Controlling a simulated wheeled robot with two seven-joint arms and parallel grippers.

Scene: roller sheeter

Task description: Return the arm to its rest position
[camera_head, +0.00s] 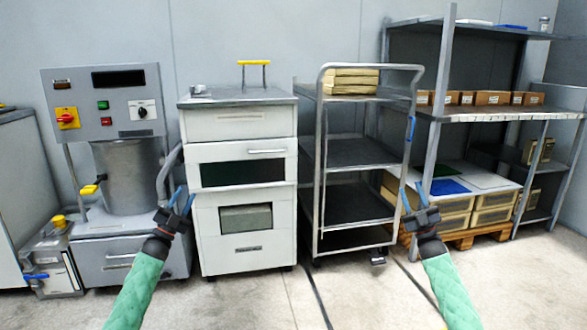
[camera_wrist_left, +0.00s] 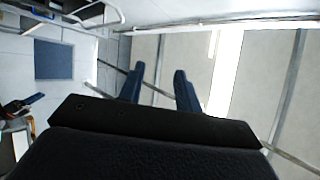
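My left gripper (camera_head: 181,201) is raised in front of the gap between the control-panel machine and the white drawer cabinet in the head view. Its two blue fingers are apart with nothing between them. In the left wrist view the left gripper (camera_wrist_left: 158,88) also shows its fingers spread and empty, with wall and ceiling behind. My right gripper (camera_head: 412,197) is raised in front of the right side of the cart and the shelf. Its blue fingers look apart and empty. Both forearms have green sleeves and come up from the bottom of the head view.
A grey machine with a control panel (camera_head: 104,100) stands left, beside a white cabinet (camera_head: 240,180) with a yellow-topped handle. A wheeled cart (camera_head: 358,152) holds stacked tan items (camera_head: 350,81). A shelf unit (camera_head: 480,116) with boxes stands right. The floor (camera_head: 270,300) in front is clear.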

